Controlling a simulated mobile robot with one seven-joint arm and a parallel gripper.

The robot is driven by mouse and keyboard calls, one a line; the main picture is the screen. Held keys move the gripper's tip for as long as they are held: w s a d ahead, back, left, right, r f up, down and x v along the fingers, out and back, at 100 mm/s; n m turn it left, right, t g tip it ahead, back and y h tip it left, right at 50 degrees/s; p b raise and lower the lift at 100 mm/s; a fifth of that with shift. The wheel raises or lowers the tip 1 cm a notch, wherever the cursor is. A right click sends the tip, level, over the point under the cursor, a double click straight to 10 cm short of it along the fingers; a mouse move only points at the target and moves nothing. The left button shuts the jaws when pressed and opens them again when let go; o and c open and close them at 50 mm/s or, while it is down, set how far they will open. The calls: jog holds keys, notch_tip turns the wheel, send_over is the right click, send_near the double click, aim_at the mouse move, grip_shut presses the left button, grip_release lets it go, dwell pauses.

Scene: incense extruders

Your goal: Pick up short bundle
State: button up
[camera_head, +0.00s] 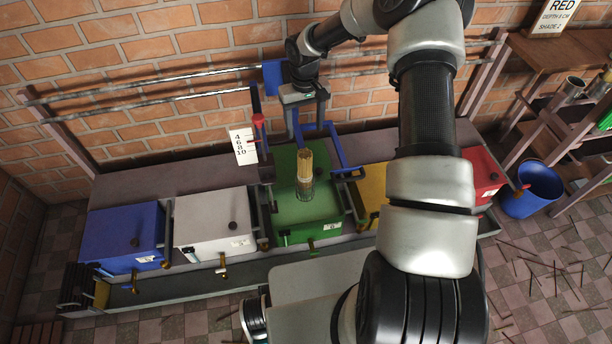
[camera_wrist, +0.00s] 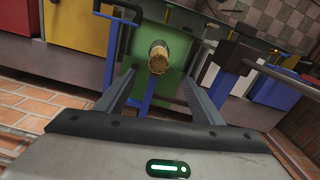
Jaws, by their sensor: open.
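The short bundle (camera_head: 305,167) is a tan bundle of sticks. My gripper (camera_head: 306,132) is above and behind the bundle, on the wall side. In the wrist view my gripper (camera_wrist: 159,77) is open and empty, one finger to each side of the bundle's line. I cannot tell the exact gap.
A blue box (camera_head: 125,232), white box (camera_head: 213,220), yellow box (camera_head: 371,190) and red box (camera_head: 482,172) line the bench. A blue bent bar (camera_head: 342,150) and a red-topped post (camera_head: 259,122) stand close behind the green box. Metal rails run along the brick wall.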

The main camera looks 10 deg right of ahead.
jog(key=b, duration=0.2)
send_near(305, 154)
jog(key=f, duration=0.5)
jog(key=shift+s+a+f, duration=0.1)
jog(key=shift+s, duration=0.25)
jog(key=f, duration=0.2)
jog(key=f+b, duration=0.1)
jog(key=f, duration=0.3)
jog(key=shift+w+f, duration=0.2)
jog(key=shift+w, duration=0.2)
grip_shut()
